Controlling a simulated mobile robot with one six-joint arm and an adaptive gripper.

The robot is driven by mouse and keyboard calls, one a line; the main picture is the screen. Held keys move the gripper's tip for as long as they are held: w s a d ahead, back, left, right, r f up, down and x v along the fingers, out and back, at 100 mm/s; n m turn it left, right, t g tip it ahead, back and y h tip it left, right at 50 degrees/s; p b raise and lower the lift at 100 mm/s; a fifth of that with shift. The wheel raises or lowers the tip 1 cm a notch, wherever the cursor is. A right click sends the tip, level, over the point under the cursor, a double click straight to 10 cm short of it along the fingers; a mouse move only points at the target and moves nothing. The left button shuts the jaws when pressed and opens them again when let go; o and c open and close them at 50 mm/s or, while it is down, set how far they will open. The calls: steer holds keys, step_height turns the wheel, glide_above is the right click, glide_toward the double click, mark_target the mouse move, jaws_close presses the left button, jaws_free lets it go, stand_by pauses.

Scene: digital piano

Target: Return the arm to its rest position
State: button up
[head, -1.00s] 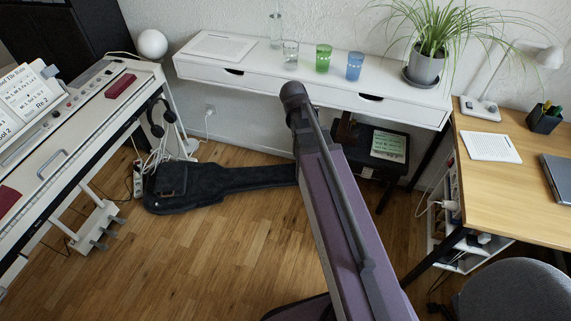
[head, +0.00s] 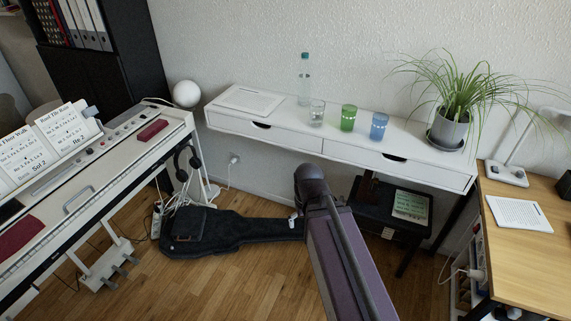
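My arm (head: 345,260) shows in the head view as a purple link that rises from the bottom edge to a dark rounded joint near the middle. It stands in front of the white wall desk and the floor. My gripper does not show, so its opening and anything in it are hidden.
The white wall desk (head: 300,135) carries a bottle (head: 304,82), a clear glass (head: 317,113), a green glass (head: 348,118), a blue glass (head: 379,126) and a plant (head: 450,130). A digital piano (head: 100,190) stands left. A guitar case (head: 230,232) lies on the floor.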

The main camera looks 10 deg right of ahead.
step_height(320, 180, up, 8)
steer(key=p, duration=0.7)
steer(key=shift+f, duration=0.2)
stand_by(0.6)
